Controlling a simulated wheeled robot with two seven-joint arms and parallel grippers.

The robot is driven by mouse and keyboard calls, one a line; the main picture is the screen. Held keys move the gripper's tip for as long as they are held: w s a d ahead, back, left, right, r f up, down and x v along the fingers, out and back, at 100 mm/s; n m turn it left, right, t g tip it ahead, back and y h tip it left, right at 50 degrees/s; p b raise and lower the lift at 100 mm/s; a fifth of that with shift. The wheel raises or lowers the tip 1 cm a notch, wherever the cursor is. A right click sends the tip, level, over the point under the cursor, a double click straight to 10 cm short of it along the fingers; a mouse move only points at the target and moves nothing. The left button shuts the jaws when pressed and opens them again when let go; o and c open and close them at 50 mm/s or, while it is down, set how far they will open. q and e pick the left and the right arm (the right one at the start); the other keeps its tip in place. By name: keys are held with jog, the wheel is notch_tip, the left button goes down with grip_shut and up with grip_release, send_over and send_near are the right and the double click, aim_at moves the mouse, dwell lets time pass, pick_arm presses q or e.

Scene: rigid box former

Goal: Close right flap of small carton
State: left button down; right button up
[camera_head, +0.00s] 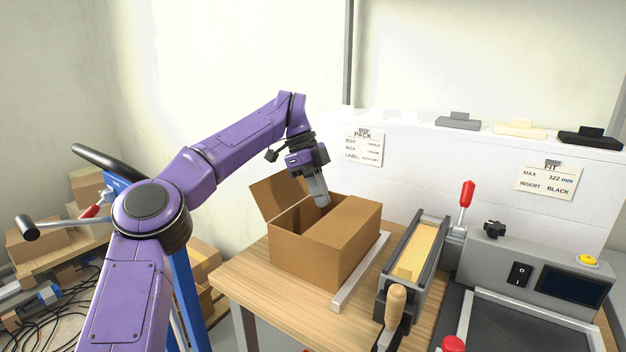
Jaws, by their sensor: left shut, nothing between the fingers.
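The small carton (318,262) stands on the wooden table, a brown cardboard box with its top partly open. Its right flap (345,221) lies about flat over the right part of the top. Another flap (276,196) stands up at the back left. My left gripper (323,203) comes down over the carton's opening, beside the left edge of the right flap. It is shut and holds nothing. Its tips are at the opening, and I cannot tell whether they touch the flap. My right gripper is not in view.
A metal rail (361,273) lies along the carton's right side. A grey fixture with a yellow insert (418,252), a wooden handle (395,303) and a red-handled lever (466,194) stand to the right. The table's front left is bare (262,290).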

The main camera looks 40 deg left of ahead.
pick_arm(q)
jog(key=a+f+p+v, duration=0.1)
jog(key=a+p+v, duration=0.1)
jog(key=p+v, duration=0.6)
jog(key=v, duration=0.4)
jog(key=shift+r, duration=0.25)
jog(key=shift+s, duration=0.1)
